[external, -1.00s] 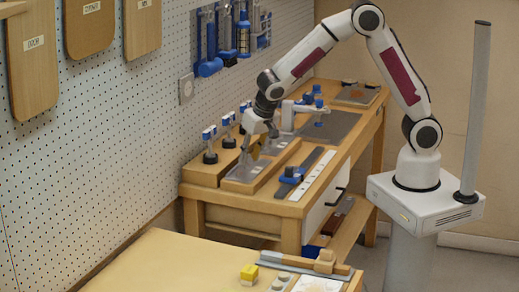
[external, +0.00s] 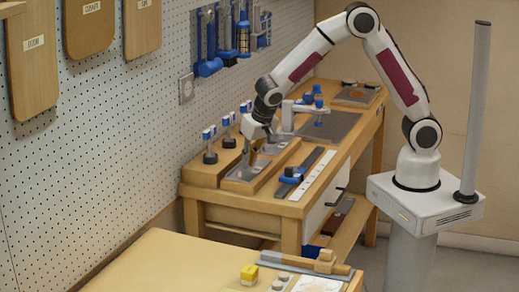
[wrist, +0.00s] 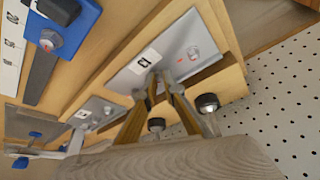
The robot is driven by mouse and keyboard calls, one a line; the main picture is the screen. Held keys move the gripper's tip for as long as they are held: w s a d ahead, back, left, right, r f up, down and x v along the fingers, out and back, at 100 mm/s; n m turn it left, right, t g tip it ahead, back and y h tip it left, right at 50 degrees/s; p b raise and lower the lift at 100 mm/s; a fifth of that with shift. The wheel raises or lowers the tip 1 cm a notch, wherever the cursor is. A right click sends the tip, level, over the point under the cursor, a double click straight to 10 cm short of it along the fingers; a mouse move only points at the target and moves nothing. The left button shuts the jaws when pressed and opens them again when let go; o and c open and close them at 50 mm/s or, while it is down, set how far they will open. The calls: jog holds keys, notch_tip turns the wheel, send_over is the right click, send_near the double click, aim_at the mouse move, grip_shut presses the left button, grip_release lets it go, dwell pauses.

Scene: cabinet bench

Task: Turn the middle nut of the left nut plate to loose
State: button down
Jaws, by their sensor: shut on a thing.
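The left nut plate (external: 241,174) is a grey plate set in a wooden block at the near end of the bench. It also shows in the wrist view (wrist: 196,32), with a small white label and a nut with red marks (wrist: 192,53). My gripper (external: 250,163) points down at this plate. In the wrist view my gripper (wrist: 160,80) has its two fingers close together at the plate, shut on the middle nut. The fingers hide that nut, so its turn angle cannot be seen.
A second plate (wrist: 97,112) lies farther along the bench. Several upright black-based, blue-topped tools (external: 210,146) stand between the plates and the pegboard (external: 130,130). A blue clamp-like piece (external: 291,174) and a white strip (external: 313,176) lie on the near side.

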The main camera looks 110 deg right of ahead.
jog(key=shift+s+n+t, duration=0.1)
jog(key=shift+n+t, duration=0.2)
jog(key=shift+n, duration=0.5)
jog(key=shift+d+n+t, duration=0.1)
jog(key=shift+n+t, duration=0.2)
jog(key=shift+n, duration=0.6)
jog(key=shift+s+n+y, duration=0.1)
jog(key=shift+n+y, duration=0.2)
jog(key=shift+n, duration=0.2)
jog(key=shift+d+n+t+y, duration=0.15)
jog(key=shift+n+t+y, duration=0.4)
jog(key=shift+n, duration=1.15)
jog(key=shift+s+d+n+t+y, duration=0.1)
jog(key=shift+n+t+y, duration=0.2)
jog(key=shift+n, duration=0.65)
jog(key=shift+s+d+n+t+y, duration=0.15)
jog(key=shift+n+y, duration=0.1)
jog(key=shift+n, duration=0.7)
jog(key=shift+w+d+n+y, duration=0.1)
jog(key=shift+n+y, duration=0.7)
jog(key=shift+n, duration=1.1)
jog(key=c, duration=2.1)
grip_release()
jog(key=shift+c, duration=0.2)
